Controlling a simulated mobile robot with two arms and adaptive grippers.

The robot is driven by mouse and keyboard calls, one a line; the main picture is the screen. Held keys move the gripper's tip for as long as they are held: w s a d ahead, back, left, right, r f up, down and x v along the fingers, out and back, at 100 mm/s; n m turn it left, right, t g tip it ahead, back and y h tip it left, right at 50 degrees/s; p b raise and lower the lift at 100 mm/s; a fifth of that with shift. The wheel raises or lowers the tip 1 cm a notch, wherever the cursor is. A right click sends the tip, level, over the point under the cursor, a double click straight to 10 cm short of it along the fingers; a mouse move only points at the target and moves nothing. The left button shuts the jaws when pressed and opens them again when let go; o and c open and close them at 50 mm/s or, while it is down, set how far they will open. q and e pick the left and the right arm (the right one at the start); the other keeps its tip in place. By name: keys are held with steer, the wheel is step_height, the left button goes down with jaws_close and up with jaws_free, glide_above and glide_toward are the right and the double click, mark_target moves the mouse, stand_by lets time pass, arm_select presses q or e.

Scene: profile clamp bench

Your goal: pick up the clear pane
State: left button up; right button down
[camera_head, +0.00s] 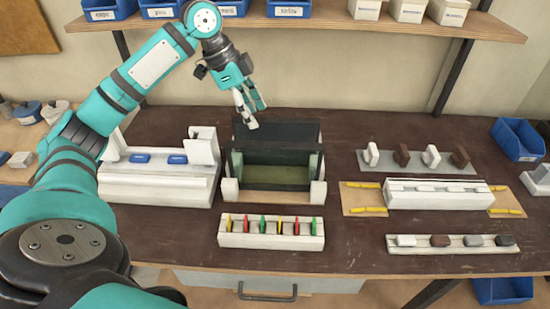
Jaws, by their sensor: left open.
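A dark upright rack (228,162) stands at the middle of the bench between pale end blocks. A see-through, greenish sheet (277,158) appears to stand in it, and I take this for the clear pane; its edges are hard to make out. A darker panel (290,133) shows at the back of the rack. My left gripper (257,116) is open and empty, pointing down above the rack's back left corner, apart from the sheet. My right gripper is not in view.
A white fixture (160,190) with blue pieces stands left of the rack. A white block (270,238) with coloured clips stands in front. At right are a clamp fixture (438,198) and strips of small blocks (450,243).

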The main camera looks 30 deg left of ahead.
mark_target(270, 144)
arm_select(q)
steer(key=x, duration=0.4)
steer(key=p+x, duration=0.1)
steer(key=x, duration=0.2)
steer(key=shift+s+d, duration=0.35)
steer(key=x, duration=0.3)
steer(key=shift+w+a, duration=0.1)
steer(key=shift+a, duration=0.05)
steer(key=shift+p+x, duration=0.5)
steer(key=shift+x, duration=0.4)
steer(key=p+x, duration=0.1)
steer(key=x, duration=0.2)
steer(key=shift+w+f, duration=0.1)
steer(key=shift+f, duration=0.15)
steer(key=shift+w+d+f, duration=0.1)
steer(key=shift+d+f, duration=0.2)
steer(key=shift+f, duration=0.2)
steer(key=shift+c, duration=0.9)
jaws_close()
steer(key=shift+r, duration=0.1)
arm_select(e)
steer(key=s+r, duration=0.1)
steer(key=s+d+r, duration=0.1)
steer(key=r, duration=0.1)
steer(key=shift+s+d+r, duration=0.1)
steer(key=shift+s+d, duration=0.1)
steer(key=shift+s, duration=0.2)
